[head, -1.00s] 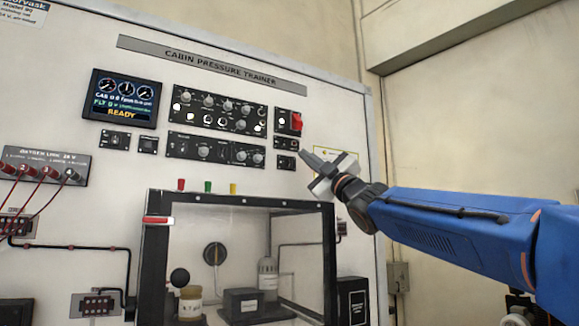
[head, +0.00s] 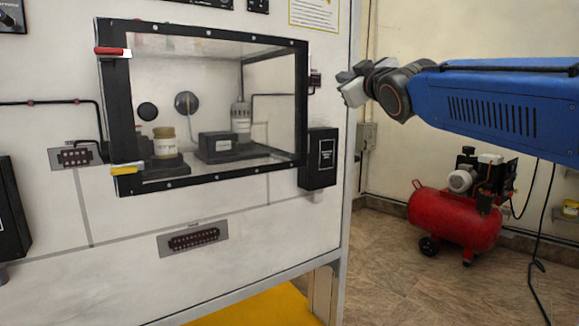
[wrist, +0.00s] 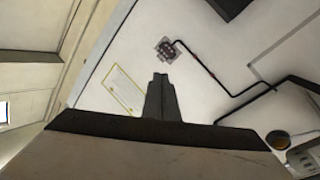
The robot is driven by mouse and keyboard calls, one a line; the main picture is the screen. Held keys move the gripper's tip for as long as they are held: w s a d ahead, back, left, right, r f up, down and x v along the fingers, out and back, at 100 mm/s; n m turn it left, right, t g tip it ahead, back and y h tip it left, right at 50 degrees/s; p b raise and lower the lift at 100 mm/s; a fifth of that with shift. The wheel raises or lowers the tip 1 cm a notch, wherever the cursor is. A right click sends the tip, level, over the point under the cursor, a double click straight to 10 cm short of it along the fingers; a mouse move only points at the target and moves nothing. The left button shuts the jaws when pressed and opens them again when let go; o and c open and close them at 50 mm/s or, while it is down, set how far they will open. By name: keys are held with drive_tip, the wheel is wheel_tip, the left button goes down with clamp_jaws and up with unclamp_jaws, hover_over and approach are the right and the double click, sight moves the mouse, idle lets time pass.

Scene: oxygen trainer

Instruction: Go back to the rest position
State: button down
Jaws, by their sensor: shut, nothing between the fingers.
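My gripper (head: 352,83) is at the end of my blue arm, in front of the right edge of the white trainer panel (head: 240,215). It is level with the upper right part of the black-framed chamber (head: 303,105) and to the right of it. In the wrist view my gripper (wrist: 160,82) shows its fingers together, pointing at the white panel, with nothing between them. A yellow-outlined label (wrist: 124,90) and a small connector (wrist: 167,50) with a black cable lie on the panel beyond the fingertips. I cannot tell the gap to the panel.
A red compressor (head: 455,215) stands on the tiled floor at the right. A black box (head: 318,160) hangs on the panel beside the chamber. The chamber has a red latch (head: 112,51) and a yellow latch (head: 125,170). Floor between panel and compressor is clear.

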drive_tip(key=s+d+f+m+g+h, duration=0.25)
drive_tip(key=s+d+f, duration=0.4)
drive_tip(key=f, duration=0.65)
drive_tip(key=s+d+f+m+g+h, duration=0.1)
drive_tip(key=s+d+f+m+g, duration=0.25)
drive_tip(key=s+f, duration=0.75)
drive_tip(key=s+d+f+m+g+h, duration=0.2)
drive_tip(key=s+d+f+g, duration=0.3)
drive_tip(key=f, duration=0.9)
drive_tip(key=s+f+m+g, duration=0.1)
drive_tip(key=s+f+g, duration=0.2)
drive_tip(key=s+f, duration=1.1)
drive_tip(key=shift+s+m, duration=0.3)
drive_tip(key=shift+s, duration=0.25)
drive_tip(key=shift+y, duration=0.25)
